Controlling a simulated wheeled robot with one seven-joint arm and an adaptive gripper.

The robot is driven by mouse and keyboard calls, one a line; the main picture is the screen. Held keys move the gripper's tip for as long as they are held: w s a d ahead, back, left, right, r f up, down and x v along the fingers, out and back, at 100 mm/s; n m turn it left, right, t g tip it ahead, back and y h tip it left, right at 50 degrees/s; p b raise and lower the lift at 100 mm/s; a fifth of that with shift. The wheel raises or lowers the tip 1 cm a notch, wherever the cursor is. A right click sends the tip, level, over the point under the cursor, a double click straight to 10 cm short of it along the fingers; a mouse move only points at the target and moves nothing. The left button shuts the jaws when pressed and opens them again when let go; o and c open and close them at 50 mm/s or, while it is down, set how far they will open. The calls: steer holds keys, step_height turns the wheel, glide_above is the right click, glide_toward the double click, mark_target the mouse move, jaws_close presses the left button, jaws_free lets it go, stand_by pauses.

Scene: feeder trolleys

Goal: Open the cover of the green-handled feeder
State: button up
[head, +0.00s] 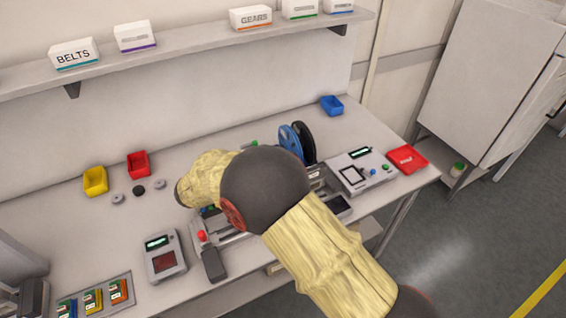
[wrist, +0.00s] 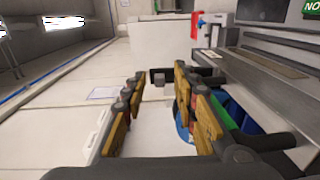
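My arm covers the middle of the bench in the head view and hides most of the feeders and my gripper. A small green part (head: 253,143) shows just behind my arm; I cannot tell whether it is the green handle. In the wrist view my gripper (wrist: 158,78) has its two fingers apart, with nothing clearly held between them. A green part (wrist: 225,113) lies just right of the right finger, partly hidden by it, beside something blue. I cannot tell whether they touch. No feeder cover can be made out clearly.
A red knob (head: 201,236) stands left of my arm; a red part (wrist: 197,26) shows in the wrist view. Blue and black reels (head: 291,140) stand behind my arm. A control box (head: 358,171) and red tray (head: 407,158) are right. A handheld-like device (head: 164,257) stands front left.

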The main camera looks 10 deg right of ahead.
steer(key=v, duration=1.2)
stand_by(0.3)
steer(key=s+d+r+m+g+y, duration=0.1)
steer(key=s+d+r+g+y, duration=0.3)
steer(key=d, duration=0.5)
steer(key=s+d+r+g+y, duration=0.15)
steer(key=s+d+y, duration=0.3)
steer(key=d, duration=0.45)
steer(key=s+d+r+m+t+y, duration=0.2)
steer(key=s+t+y, duration=0.3)
steer(key=s, duration=1.1)
steer(key=y, duration=0.3)
steer(key=shift+d+r+m+t, duration=0.2)
steer(key=shift+d+m+t, duration=0.1)
steer(key=shift+d+t, duration=0.05)
